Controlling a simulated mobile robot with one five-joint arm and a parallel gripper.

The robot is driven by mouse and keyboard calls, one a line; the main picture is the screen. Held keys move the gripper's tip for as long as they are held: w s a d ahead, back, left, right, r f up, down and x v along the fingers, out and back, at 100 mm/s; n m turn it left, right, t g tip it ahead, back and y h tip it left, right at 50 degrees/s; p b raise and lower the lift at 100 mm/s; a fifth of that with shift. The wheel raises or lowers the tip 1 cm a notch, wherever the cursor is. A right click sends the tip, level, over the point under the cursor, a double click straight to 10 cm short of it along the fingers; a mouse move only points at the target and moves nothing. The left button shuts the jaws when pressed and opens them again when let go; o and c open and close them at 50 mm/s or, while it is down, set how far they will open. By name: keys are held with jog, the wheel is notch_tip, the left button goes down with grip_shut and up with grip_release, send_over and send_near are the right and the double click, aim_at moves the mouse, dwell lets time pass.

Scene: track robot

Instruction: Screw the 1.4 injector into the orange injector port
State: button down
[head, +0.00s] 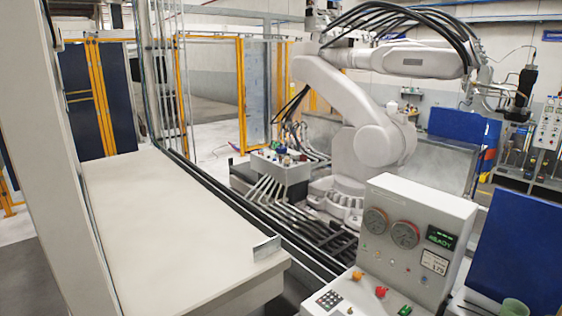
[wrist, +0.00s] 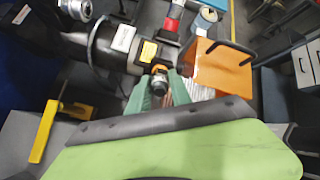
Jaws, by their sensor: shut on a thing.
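In the wrist view, my gripper (wrist: 160,88) has two green fingers shut on a small metallic piece (wrist: 158,79), which I take to be the injector. Its marking cannot be read. Right at its far end is an orange ring (wrist: 160,68), likely the orange injector port, by a dark cylindrical tool body (wrist: 112,46) with white and yellow labels. The piece and ring look close or touching; I cannot tell if they are threaded together. The fingers hide part of the piece. My gripper does not show in the head view.
In the wrist view, an orange block (wrist: 222,66) with a dark handle stands close right of the fingers. The head view shows a large white robot arm (head: 372,143), a control console (head: 410,235) reading READY, and a bare pale bench (head: 170,220).

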dwell(0.5)
jog(key=m, duration=1)
jog(key=shift+m, duration=1)
jog(key=shift+m, duration=1.2)
jog(key=m, duration=0.7)
jog(key=shift+m, duration=1.3)
